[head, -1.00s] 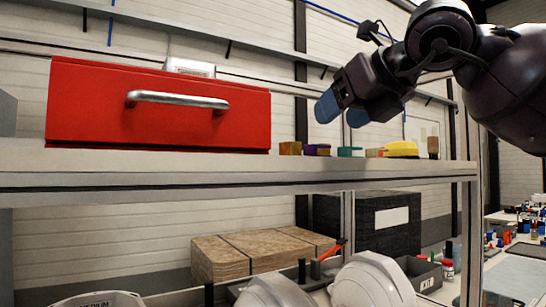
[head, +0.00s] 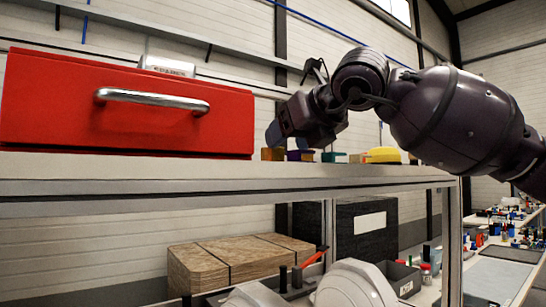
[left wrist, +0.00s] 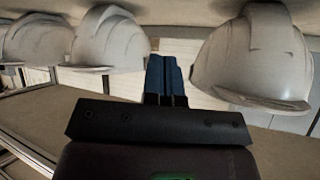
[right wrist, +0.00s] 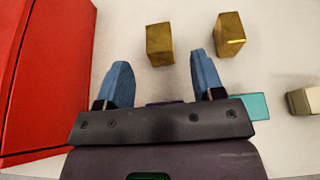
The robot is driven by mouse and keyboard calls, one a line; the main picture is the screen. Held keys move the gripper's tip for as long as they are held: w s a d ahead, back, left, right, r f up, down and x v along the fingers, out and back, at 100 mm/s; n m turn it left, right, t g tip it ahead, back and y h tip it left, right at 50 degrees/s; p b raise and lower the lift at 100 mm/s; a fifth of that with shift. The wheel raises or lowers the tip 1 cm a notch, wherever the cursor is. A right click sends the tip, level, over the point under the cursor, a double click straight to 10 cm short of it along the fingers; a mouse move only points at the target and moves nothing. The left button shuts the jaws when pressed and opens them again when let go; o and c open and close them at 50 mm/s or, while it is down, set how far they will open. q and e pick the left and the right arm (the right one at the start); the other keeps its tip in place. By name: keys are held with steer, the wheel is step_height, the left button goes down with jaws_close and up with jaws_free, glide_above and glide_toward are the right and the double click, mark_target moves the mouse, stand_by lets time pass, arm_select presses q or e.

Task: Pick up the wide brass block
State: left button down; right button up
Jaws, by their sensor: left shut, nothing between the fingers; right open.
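Two brass-coloured blocks show in the right wrist view: one (right wrist: 160,44) just beyond and between my right fingertips, another (right wrist: 231,34) farther right with a bright strip on it. I cannot tell for sure which is the wide one. In the head view a brass block (head: 273,154) sits on the shelf right of the red drawer box. My right gripper (right wrist: 160,75) is open and empty over the shelf; in the head view it (head: 288,142) is just above the blocks. My left gripper (left wrist: 163,75) is shut and empty near white helmet shells (left wrist: 253,60).
The red drawer box (head: 125,115) stands close on the left, also in the right wrist view (right wrist: 45,70). A purple block (head: 300,155), a teal block (head: 328,156) and a yellow item (head: 383,155) share the shelf (head: 200,172). A beige block (right wrist: 303,100) lies at right.

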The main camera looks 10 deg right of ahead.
mark_target(272, 157)
steer(key=x, duration=0.3)
steer(key=shift+w+a, duration=0.1)
steer(key=shift+w, duration=0.1)
steer(key=c, duration=1.1)
